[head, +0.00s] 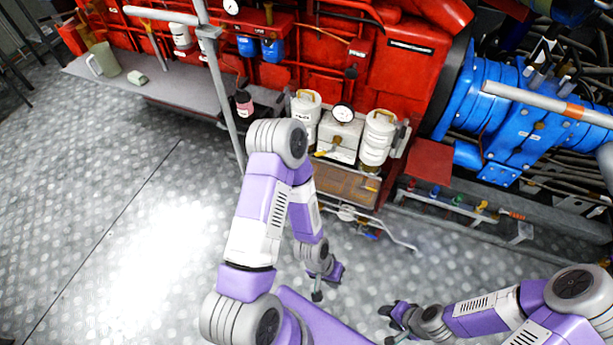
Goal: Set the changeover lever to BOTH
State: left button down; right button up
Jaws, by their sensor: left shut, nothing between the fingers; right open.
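A duplex unit with a pale box body (345,143) stands at the front of the red engine, between two white canisters, the left one (304,112) and the right one (377,140). A small yellow lever (325,153) shows low on the front of the box and appears to point left. Its position markings are too small to read. My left gripper (317,294) is shut and empty, hanging over the floor well below the unit in the picture. My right gripper (388,325) is open and empty, further right and lower. Both are apart from the lever.
A round gauge (343,113) sits above the box. A grey post (223,90) stands left of the unit. A bent metal rod (395,237) and a low rail with coloured valves (440,200) lie below and right. A grey bench (180,88) is at left. The left floor is clear.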

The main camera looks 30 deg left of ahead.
aim_at(332, 149)
jog(key=z, duration=0.5)
jog(key=k, duration=0.2)
jog(key=u, duration=1.25)
jog(key=i, duration=1.15)
jog(key=z, duration=0.3)
